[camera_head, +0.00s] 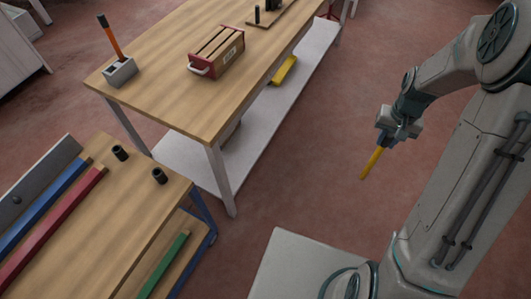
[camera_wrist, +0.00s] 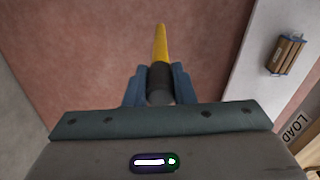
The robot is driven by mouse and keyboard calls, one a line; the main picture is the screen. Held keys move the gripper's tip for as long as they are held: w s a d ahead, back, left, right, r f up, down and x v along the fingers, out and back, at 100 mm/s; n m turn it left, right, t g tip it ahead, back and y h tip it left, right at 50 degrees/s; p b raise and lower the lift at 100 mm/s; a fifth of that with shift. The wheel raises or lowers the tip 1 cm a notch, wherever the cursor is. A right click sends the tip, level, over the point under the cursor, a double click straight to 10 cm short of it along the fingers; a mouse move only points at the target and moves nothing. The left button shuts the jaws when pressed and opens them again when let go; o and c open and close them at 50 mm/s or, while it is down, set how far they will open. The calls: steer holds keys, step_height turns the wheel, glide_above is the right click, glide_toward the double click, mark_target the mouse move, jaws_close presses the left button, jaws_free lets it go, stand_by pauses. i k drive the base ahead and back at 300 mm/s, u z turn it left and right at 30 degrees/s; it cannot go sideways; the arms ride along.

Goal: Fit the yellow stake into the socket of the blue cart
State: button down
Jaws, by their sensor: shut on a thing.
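My gripper (camera_head: 387,133) is shut on the yellow stake (camera_head: 371,164) and holds it in the air over the floor, right of the workbench. The stake tilts, its free end pointing down and slightly left. In the wrist view the stake (camera_wrist: 161,45) points away from between the fingers (camera_wrist: 160,80), with a dark section at its held end. The blue cart (camera_head: 150,203) stands at lower left, with a wooden top and blue legs. Two black sockets stand open near its far edge, one (camera_head: 120,153) left and one (camera_head: 160,176) at the right corner. The stake is well apart from both.
Blue (camera_head: 45,207), red (camera_head: 52,230) and green (camera_head: 163,265) bars lie on the cart. The workbench (camera_head: 165,85) carries a red-ended crate (camera_head: 217,53) and a grey block (camera_head: 120,72) with an orange-handled tool. A yellow item (camera_head: 284,70) lies on its lower shelf. Floor between bench and arm is clear.

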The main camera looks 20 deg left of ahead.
mark_target(163, 180)
steer(key=u, duration=1.7)
steer(key=i, duration=1)
